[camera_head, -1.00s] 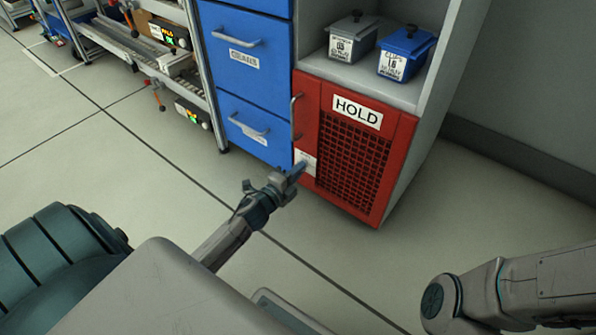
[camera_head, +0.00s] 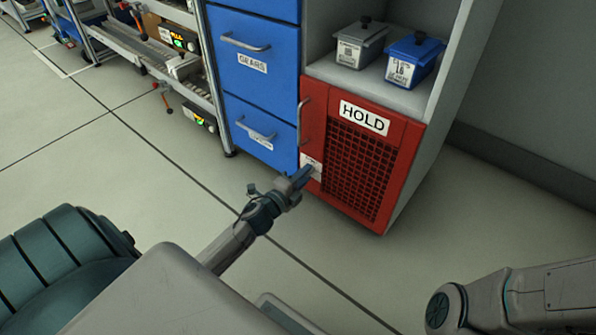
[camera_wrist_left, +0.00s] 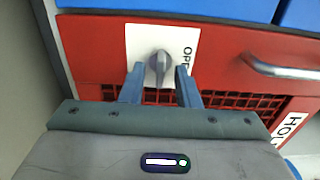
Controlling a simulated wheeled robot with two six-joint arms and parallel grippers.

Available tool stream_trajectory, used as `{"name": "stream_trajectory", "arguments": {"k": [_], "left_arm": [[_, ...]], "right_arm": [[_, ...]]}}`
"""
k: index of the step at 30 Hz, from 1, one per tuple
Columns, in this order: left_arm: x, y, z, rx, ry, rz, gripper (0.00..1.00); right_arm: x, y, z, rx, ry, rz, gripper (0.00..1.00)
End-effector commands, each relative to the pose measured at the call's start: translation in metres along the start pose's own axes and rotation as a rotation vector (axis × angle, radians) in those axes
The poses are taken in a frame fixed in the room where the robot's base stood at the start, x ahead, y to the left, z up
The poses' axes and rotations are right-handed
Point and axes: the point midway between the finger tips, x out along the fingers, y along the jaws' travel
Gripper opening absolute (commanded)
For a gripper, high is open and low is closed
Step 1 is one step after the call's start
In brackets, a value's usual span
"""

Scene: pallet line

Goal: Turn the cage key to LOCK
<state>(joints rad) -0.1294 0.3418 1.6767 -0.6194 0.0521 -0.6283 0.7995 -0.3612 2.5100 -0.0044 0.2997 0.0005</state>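The cage is a red door (camera_head: 395,139) marked HOLD with a mesh panel, and it looks closed. In the left wrist view the grey key (camera_wrist_left: 158,66) sits on a white plate (camera_wrist_left: 139,40) with partly hidden lettering beginning "OP" at its right. The key's grip points roughly down in that view; LOCK lettering cannot be seen. My left gripper (camera_wrist_left: 160,82) is open, with one blue-grey finger on each side of the key and gaps between. In the head view the left gripper (camera_head: 303,176) covers part of the plate and hides the key. My right gripper is out of view.
A door handle (camera_head: 304,122) is beside the mesh. Blue drawers (camera_head: 248,95) stand left of the cage. A grey bin (camera_head: 360,47) and a blue bin (camera_head: 413,58) sit on the shelf above. The floor in front is clear.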

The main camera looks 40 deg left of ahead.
Motion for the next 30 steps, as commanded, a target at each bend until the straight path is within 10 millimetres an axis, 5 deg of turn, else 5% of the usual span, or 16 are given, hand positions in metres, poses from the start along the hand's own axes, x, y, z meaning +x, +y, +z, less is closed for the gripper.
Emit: {"name": "stream_trajectory", "arguments": {"k": [20,30], "left_arm": [[-0.083,0.008,-0.001,0.006,0.005,0.002,0.29],[-0.105,0.001,-0.001,0.002,0.001,0.002,0.29]], "right_arm": [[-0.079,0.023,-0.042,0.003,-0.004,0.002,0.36],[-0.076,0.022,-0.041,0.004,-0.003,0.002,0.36]]}}
